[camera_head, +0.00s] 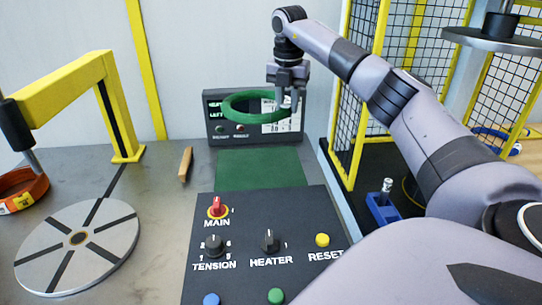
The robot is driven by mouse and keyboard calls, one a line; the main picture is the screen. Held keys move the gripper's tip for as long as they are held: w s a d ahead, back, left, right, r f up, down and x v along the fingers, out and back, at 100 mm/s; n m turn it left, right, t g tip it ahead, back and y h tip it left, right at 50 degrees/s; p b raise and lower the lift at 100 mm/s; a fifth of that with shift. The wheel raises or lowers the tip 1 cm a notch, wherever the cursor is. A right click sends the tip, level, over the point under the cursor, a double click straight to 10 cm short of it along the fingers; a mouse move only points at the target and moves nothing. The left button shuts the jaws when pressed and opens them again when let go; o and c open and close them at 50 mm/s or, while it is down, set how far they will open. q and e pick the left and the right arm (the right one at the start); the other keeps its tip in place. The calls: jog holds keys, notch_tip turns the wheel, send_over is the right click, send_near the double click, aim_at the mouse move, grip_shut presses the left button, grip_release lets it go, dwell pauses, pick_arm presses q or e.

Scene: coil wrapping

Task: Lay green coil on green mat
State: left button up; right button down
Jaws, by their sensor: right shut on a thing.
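The green coil (229,104) is a thick ring held in the air, in front of the dark display panel at the back. My right gripper (291,103) is shut on the coil's right side. The green mat (262,168) lies flat on the table, between the display panel and the black control panel. The coil is above the mat's far side and apart from it. Nothing lies on the visible part of the mat. My left gripper is not in view.
The control panel (255,254) with knobs and buttons stands in front of the mat. A wooden block (185,164) lies left of the mat. A round turntable (77,246), a yellow arm frame (113,95) and an orange coil (24,190) are at left. A mesh cage (384,82) stands right.

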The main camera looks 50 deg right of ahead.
aim_at(285, 172)
notch_tip(285, 172, down, 18)
jog(key=shift+f, duration=0.25)
jog(key=shift+f, duration=0.1)
jog(key=c, duration=0.9)
grip_release()
jog(key=shift+s, duration=0.1)
jog(key=r, duration=0.4)
jog(key=a+r, duration=0.1)
jog(key=r, duration=0.7)
jog(key=shift+s+a, duration=0.15)
jog(key=shift+s, duration=0.25)
